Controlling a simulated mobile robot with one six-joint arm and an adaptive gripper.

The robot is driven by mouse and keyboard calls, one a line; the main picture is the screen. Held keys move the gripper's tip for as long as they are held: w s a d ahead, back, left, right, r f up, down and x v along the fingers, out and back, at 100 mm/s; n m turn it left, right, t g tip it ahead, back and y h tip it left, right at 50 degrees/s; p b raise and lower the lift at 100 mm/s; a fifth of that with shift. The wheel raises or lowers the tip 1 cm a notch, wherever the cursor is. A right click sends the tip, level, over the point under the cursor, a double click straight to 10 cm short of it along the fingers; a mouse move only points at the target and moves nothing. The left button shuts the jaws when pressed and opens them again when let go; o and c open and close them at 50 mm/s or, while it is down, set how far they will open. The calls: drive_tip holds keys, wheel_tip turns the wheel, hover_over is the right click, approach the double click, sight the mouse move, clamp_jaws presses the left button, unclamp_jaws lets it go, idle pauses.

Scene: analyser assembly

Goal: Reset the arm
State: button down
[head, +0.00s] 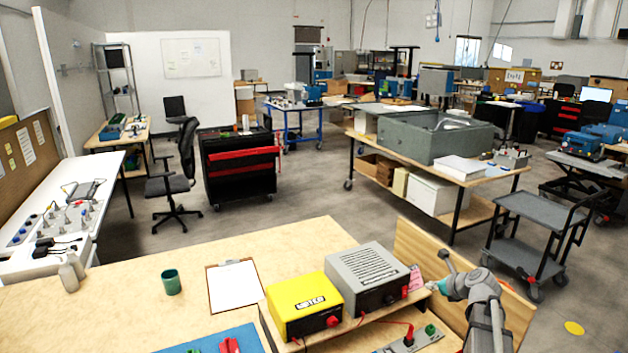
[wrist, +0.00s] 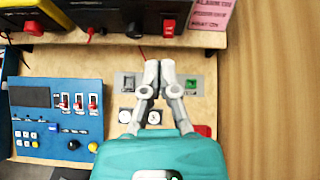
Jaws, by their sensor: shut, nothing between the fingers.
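My gripper (wrist: 159,68) is shut and empty in the wrist view, its two grey fingertips together in front of its teal body. In that view it sits over a grey panel (wrist: 128,84) with a green part (wrist: 190,84) and round dials. In the head view my gripper (head: 436,284) is at the lower right, by the right end of the bench shelf. Its fingers partly cover the grey panel in the wrist view. I cannot tell its exact height above the panel.
A yellow box (head: 303,300) and a grey vented box (head: 366,272) stand on the shelf. A blue control panel (wrist: 55,118) lies left of my gripper. A clipboard (head: 234,285) and green cup (head: 171,281) are on the bench. A wooden side panel (head: 412,240) borders the right.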

drive_tip(key=s+a+f+n+g+h, duration=0.2)
drive_tip(key=s+a+n, duration=0.7)
drive_tip(key=n, duration=0.6)
drive_tip(key=s+a+f+n+g+h, duration=0.2)
drive_tip(key=s+a+f+n+g, duration=0.3)
drive_tip(key=s+a+n, duration=0.5)
drive_tip(key=shift+a+f+n+g, duration=0.2)
drive_tip(key=shift+a+n+g, duration=1.2)
drive_tip(key=shift+n, duration=1.3)
drive_tip(key=shift+a, duration=0.25)
